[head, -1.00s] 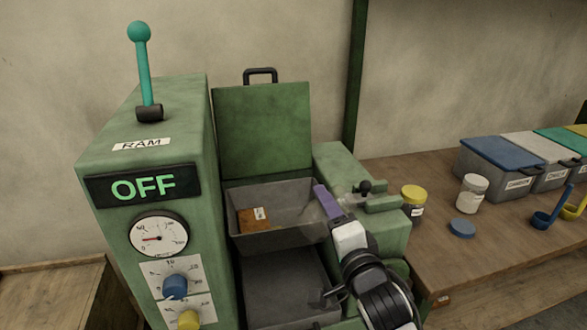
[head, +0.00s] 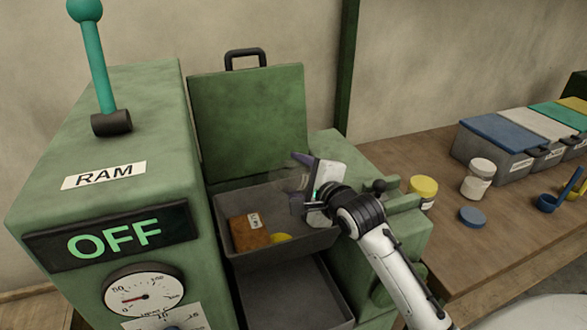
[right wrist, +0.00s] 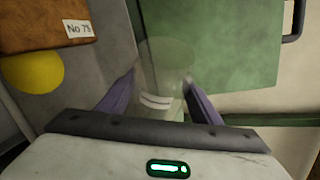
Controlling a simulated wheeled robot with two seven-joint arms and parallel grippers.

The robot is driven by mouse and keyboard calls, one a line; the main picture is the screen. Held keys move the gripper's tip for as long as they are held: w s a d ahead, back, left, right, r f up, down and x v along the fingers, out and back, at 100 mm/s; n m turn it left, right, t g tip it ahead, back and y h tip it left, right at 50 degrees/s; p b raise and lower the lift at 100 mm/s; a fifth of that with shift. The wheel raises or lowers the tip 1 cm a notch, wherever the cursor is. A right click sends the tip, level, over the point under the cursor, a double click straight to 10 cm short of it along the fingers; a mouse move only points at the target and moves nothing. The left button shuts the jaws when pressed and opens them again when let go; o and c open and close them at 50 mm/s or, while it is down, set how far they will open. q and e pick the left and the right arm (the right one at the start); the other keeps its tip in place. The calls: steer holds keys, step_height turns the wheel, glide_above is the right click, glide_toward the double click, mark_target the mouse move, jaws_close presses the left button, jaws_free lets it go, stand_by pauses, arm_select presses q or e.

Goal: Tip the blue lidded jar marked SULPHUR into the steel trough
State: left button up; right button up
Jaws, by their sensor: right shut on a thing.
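My right gripper (head: 299,182) is shut on a clear glass jar (right wrist: 163,68), held tilted above the right part of the steel trough (head: 318,240). The jar looks see-through and lidless between the purple fingers in the right wrist view; its label cannot be read. A yellow heap (head: 281,238) lies in the trough beside a brown block (head: 248,232) with a white tag, and also shows in the right wrist view (right wrist: 32,73). A loose blue lid (head: 472,217) lies on the wooden bench. My left gripper is not in view.
The green press housing (head: 110,145) with an OFF display stands left. Its raised green lid (head: 250,120) is behind the trough. Yellow-lidded (head: 423,189) and white-lidded (head: 480,175) jars, bins (head: 495,150) and scoops (head: 548,200) are on the bench (head: 440,240) at right.

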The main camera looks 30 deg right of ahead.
mark_target(289, 167)
steer(key=shift+r+m+g+y, duration=0.3)
steer(key=shift+r+m+y, duration=0.4)
steer(key=shift+m, duration=0.3)
steer(key=m+y, duration=0.1)
steer(key=a+r+m+y, duration=0.1)
steer(key=m, duration=0.1)
steer(key=shift+a, duration=0.2)
steer(key=m+y, duration=0.1)
steer(key=a+r+m+y, duration=0.1)
steer(key=a+r+m+g+y, duration=0.1)
steer(key=shift+s+a+m, duration=0.1)
steer(key=shift+s+m, duration=0.15)
steer(key=shift+m, duration=0.05)
